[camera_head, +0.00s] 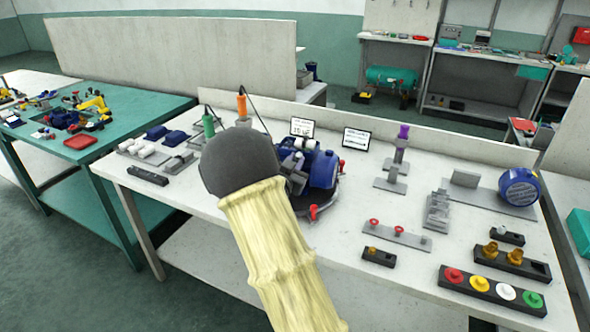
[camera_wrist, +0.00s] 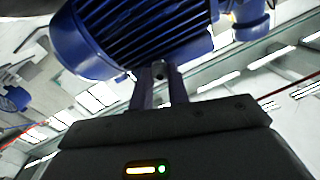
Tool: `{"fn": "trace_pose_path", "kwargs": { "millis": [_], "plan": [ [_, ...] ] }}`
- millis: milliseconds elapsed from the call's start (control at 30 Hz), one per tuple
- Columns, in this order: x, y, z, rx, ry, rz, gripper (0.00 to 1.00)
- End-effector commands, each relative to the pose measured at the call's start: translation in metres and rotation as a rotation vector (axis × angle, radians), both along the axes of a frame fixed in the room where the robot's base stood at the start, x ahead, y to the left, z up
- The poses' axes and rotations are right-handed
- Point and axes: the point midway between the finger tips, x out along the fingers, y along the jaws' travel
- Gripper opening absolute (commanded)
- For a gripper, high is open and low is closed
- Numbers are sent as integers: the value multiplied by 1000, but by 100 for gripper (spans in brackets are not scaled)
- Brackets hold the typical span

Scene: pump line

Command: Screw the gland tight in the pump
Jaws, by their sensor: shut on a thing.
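The blue pump (camera_head: 322,172) stands on the white bench behind my arm, and its left side is covered by my wrist. In the wrist view its finned blue motor body (camera_wrist: 150,35) fills the top of the picture. My gripper (camera_wrist: 160,75) is right at the pump, with its two grey fingers close together. They are shut on a small greyish part, taken to be the gland (camera_wrist: 159,70), which is mostly hidden between the fingertips. How deep it sits in the pump cannot be seen. In the head view my arm hides the fingertips.
Red-knobbed parts (camera_head: 313,211) stick out around the pump. Two small screens (camera_head: 302,127) stand behind it. Green (camera_head: 208,126) and orange (camera_head: 241,104) handled tools with cables stand left. A dark tray of coloured buttons (camera_head: 492,291) and a brass parts holder (camera_head: 511,262) lie right.

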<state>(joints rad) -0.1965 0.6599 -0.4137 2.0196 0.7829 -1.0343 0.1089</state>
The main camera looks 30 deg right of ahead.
Motion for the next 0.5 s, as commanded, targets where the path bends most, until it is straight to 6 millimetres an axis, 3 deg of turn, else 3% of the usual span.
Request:
{"fn": "trace_pose_path", "kwargs": {
  "millis": [67, 100, 167, 500],
  "plan": [
    [0, 0, -2, 21, -23, 1, 0],
    [0, 0, 0, 19, -19, 1, 25],
    [0, 0, 0, 18, -18, 1, 36],
    [0, 0, 2, 1, 1, 0, 36]
  ]
}}
